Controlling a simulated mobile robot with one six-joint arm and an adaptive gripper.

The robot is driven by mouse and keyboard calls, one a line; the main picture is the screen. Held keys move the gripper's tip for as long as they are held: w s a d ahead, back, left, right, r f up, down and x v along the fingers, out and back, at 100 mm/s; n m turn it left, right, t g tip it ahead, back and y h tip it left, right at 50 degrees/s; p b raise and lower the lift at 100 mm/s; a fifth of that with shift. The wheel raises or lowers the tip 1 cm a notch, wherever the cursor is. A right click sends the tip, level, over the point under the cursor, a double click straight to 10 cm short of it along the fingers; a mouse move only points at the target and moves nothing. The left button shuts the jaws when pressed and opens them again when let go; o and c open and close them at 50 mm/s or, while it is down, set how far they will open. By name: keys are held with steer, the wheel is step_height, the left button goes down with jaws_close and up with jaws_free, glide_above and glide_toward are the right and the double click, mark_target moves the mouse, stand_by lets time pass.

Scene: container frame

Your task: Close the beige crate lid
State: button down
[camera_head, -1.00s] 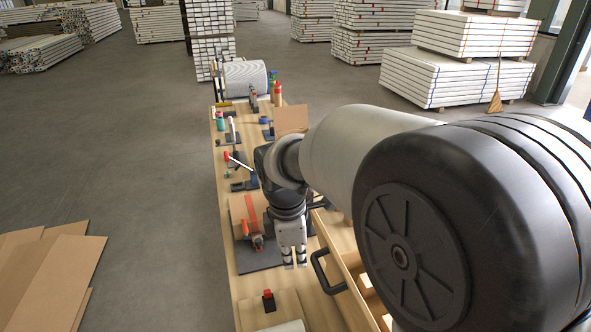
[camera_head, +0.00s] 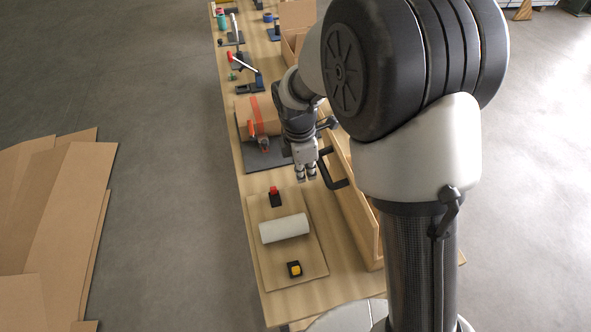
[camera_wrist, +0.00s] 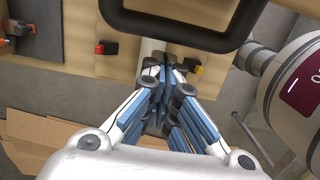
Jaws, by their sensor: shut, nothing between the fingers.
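The beige wooden crate (camera_head: 366,225) runs along the right side of the table, and my arm hides much of it. A black U-shaped handle (camera_head: 333,169) sticks out from it toward the left; I cannot tell clearly how far the lid is open. My gripper (camera_head: 306,173) is shut and empty, pointing down just left of the handle and apparently apart from it. In the wrist view, my gripper's fingertips (camera_wrist: 166,62) are together, and the handle (camera_wrist: 180,36) crosses the top of the picture.
A board (camera_head: 312,262) on the near table holds a white roll (camera_head: 284,228), a red-topped clamp (camera_head: 274,197) and a yellow-topped one (camera_head: 294,269). An open cardboard box (camera_head: 296,22) stands beyond. Flat cardboard (camera_head: 62,205) lies on the left floor.

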steer(key=shift+w+d+r, duration=0.1)
steer(key=shift+d+r, duration=0.15)
steer(key=shift+d, duration=0.2)
steer(key=shift+d, duration=0.1)
